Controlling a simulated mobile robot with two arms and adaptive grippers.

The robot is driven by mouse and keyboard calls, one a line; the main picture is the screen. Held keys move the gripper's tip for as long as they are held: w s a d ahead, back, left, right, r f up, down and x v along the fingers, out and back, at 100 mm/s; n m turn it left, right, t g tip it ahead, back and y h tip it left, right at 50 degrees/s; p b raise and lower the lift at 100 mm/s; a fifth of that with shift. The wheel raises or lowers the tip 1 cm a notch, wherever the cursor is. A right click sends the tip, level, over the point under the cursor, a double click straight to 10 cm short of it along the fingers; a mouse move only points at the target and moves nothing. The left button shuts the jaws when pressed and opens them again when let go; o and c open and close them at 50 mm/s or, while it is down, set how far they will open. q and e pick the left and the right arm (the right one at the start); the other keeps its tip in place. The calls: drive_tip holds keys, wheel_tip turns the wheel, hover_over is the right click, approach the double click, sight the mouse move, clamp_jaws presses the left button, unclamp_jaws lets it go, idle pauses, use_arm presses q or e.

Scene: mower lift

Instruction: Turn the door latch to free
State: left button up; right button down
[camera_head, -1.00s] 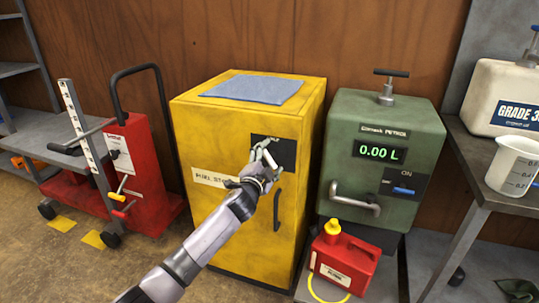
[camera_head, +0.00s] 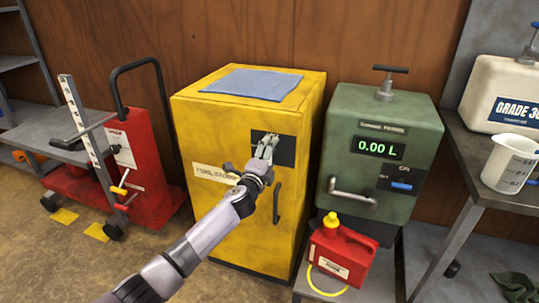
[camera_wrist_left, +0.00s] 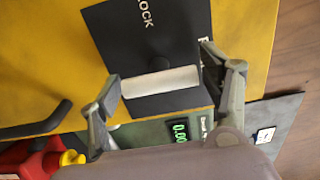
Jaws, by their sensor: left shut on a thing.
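The door latch (camera_wrist_left: 160,82) is a pale bar on a dark plate (camera_wrist_left: 125,25) on the yellow fuel store cabinet (camera_head: 225,225). In the left wrist view the plate reads "LOCK" at one side, and a second word is mostly hidden behind a finger. My left gripper (camera_head: 266,147) is at the plate. In the left wrist view its fingers (camera_wrist_left: 163,77) stand at the two ends of the bar, shut on it. The bar lies crosswise between them. In the head view the gripper hides most of the latch. My right gripper is out of view.
The cabinet's dark door handle (camera_head: 277,203) is just below the gripper. A green petrol dispenser (camera_head: 400,120) stands close on the right, with a red can (camera_head: 342,250) below it. A red lift (camera_head: 145,155) stands to the left.

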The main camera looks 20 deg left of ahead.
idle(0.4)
use_arm(q)
drive_tip(key=o, duration=1.2)
drive_tip(key=shift+c, duration=0.2)
drive_tip(key=s, duration=1.2)
drive_tip(key=shift+a, duration=0.2)
drive_tip(key=shift+f, duration=0.1)
